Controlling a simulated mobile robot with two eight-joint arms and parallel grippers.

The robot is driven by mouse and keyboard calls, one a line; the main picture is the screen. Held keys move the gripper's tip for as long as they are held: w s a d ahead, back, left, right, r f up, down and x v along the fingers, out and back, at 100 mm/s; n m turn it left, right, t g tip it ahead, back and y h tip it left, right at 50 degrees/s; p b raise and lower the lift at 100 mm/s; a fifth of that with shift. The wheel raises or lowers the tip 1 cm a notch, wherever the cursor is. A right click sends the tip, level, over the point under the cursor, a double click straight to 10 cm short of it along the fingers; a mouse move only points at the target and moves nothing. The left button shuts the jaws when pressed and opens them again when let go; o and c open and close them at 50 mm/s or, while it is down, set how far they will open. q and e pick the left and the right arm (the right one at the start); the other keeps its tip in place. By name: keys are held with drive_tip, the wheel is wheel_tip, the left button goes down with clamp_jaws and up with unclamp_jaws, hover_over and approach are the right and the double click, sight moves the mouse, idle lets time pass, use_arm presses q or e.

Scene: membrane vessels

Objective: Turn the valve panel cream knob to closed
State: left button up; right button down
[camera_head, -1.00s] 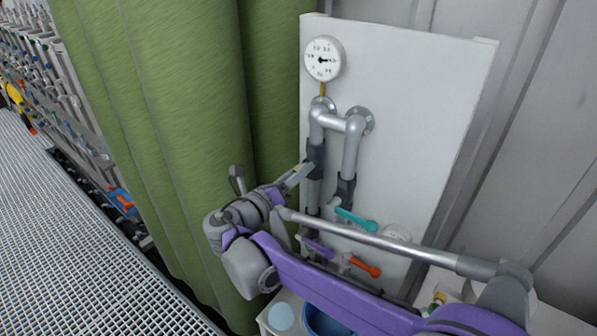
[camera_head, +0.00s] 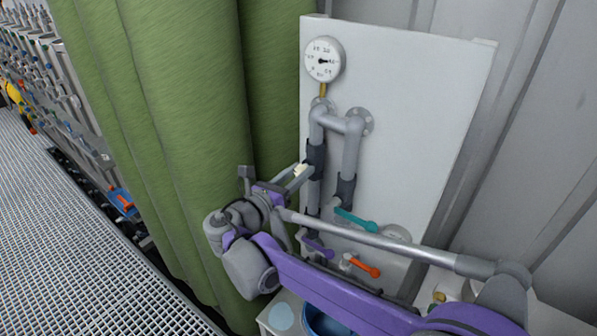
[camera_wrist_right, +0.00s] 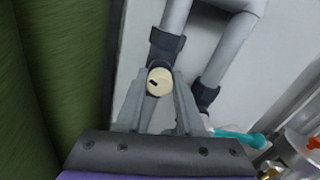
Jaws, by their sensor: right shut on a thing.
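The valve panel (camera_head: 430,110) is a white upright board with grey pipes. The cream knob (camera_wrist_right: 159,82) is a round disc with a short dark mark, on the left pipe by a dark collar. It also shows, small, in the head view (camera_head: 299,169). My right gripper (camera_wrist_right: 160,92) is shut on the cream knob, with one finger on each side of it. In the head view the right gripper (camera_head: 297,175) reaches the left pipe from the lower left. My left gripper is not in view.
A teal lever (camera_head: 357,220), a purple lever (camera_head: 318,248) and an orange lever (camera_head: 364,267) sit lower on the panel. A round gauge (camera_head: 323,61) is at the top. A green curtain (camera_head: 170,120) hangs close on the left. A blue bowl (camera_head: 322,322) stands below.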

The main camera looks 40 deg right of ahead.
drive_tip(key=m, duration=0.4)
drive_tip(key=shift+m, duration=0.3)
drive_tip(key=m+p, duration=0.1)
drive_tip(key=m, duration=0.3)
drive_tip(key=shift+m, duration=0.3)
drive_tip(key=m, duration=0.4)
drive_tip(key=shift+m+p, duration=0.3)
drive_tip(key=shift+p, duration=0.05)
drive_tip(key=m, duration=0.3)
drive_tip(key=shift+m+p, duration=0.3)
drive_tip(key=shift+p, duration=0.05)
drive_tip(key=m, duration=0.3)
drive_tip(key=shift+m+p, duration=0.3)
drive_tip(key=shift+p, duration=0.1)
drive_tip(key=m+p, duration=0.1)
drive_tip(key=m, duration=0.2)
drive_tip(key=shift+m, duration=0.3)
drive_tip(key=m, duration=0.3)
drive_tip(key=shift+m+p, duration=0.3)
drive_tip(key=shift+p, duration=0.1)
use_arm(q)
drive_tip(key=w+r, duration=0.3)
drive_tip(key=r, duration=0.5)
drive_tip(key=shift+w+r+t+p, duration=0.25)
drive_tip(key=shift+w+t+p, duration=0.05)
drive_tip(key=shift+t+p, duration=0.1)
use_arm(e)
drive_tip(key=shift+m, duration=1.5)
drive_tip(key=shift+f, duration=0.1)
